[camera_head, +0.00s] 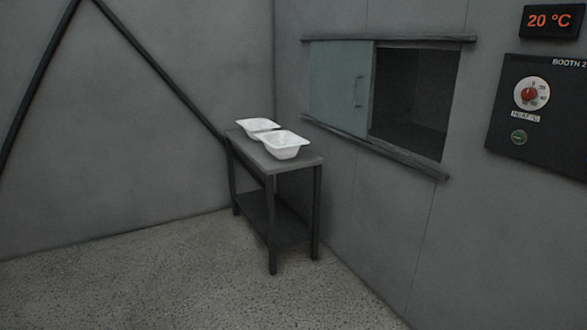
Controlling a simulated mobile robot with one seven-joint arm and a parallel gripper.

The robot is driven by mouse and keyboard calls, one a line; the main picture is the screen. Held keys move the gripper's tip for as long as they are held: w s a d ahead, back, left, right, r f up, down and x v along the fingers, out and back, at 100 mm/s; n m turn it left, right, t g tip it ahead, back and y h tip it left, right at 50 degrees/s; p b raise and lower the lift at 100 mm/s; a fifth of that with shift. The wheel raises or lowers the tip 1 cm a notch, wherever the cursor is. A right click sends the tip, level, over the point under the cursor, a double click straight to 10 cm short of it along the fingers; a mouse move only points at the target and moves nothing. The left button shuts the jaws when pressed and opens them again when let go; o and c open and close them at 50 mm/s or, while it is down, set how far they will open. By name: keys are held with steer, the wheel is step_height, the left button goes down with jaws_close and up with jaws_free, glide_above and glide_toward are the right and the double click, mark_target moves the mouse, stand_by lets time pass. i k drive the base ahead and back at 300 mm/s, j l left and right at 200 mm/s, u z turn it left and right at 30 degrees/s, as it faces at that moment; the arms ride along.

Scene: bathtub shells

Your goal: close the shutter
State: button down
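The shutter (340,80) is a pale grey-green sliding panel with a vertical handle (358,92) near its right edge. It sits at the left end of an upper rail (390,40) and a lower rail (375,146) on the right-hand wall. It covers about the left half of the span between the rails. To its right the dark wall opening (415,95) stands uncovered. My gripper is not in view, so nothing shows of its fingers.
A dark table (312,161) with a lower shelf stands against the wall, below and left of the shutter. Two white tub shells (286,146) (255,125) stand on it. A control panel (545,110) with a red knob and a display (549,21) reading 20 °C hang right. Floor in front is clear.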

mark_target(342, 72)
steer(key=i+z, duration=0.25)
steer(key=i, duration=0.95)
steer(key=i+j+z, duration=0.25)
steer(key=i, duration=0.35)
steer(key=i+j+z, duration=0.25)
steer(key=i, duration=0.35)
steer(key=i+j+z, duration=0.2)
steer(key=i+j, duration=0.15)
steer(key=i, duration=0.2)
